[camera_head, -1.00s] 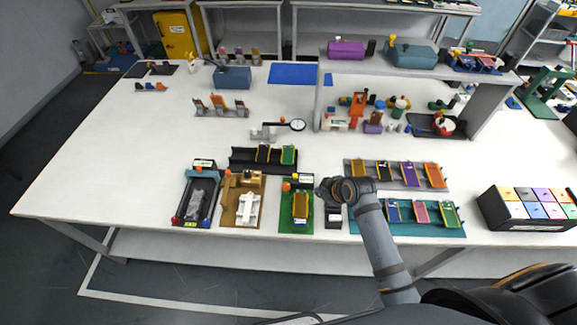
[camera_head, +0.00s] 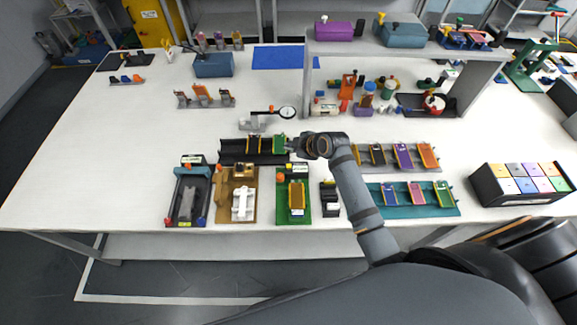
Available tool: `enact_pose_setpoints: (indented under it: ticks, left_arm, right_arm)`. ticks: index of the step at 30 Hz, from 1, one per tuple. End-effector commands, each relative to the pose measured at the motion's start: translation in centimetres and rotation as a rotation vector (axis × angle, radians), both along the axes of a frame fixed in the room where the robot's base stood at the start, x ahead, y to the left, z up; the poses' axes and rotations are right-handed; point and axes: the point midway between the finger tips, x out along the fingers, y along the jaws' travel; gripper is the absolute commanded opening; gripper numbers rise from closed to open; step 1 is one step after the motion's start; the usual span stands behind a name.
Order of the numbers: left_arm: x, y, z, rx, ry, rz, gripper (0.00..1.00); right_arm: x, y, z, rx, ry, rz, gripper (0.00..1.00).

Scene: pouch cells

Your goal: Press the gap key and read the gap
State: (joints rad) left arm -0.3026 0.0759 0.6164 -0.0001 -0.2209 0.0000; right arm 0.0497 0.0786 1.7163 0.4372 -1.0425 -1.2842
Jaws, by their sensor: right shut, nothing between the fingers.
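The green fixture (camera_head: 285,211) stands near the table's front edge with a gold cell (camera_head: 297,194) lying in it. A small display box (camera_head: 297,170) sits at its back, with an orange knob (camera_head: 281,177) beside it. I cannot tell which part is the gap key, and the display's reading is too small to make out. My right gripper (camera_head: 298,147) is shut and empty, just behind the green fixture and near the right end of the black rack (camera_head: 236,157). Its fingertips are small in view, and I cannot tell whether they touch anything. My left gripper is not in view.
A tan fixture (camera_head: 228,212) and a dark fixture (camera_head: 173,213) stand to the left. A small black-and-white device (camera_head: 330,202) stands to the right. A grey rack (camera_head: 388,164) and a teal rack (camera_head: 459,209) hold cells. A dial gauge (camera_head: 287,112) lies behind.

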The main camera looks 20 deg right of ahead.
Motion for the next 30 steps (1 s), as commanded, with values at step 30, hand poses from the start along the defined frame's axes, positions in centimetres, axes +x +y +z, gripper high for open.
enact_pose_setpoints:
  ticks: [30]
  left_arm:
    - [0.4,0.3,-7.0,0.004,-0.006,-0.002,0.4]
  right_arm:
    - [0.0,0.0,-8.0,0.0,0.001,0.001,0.0]
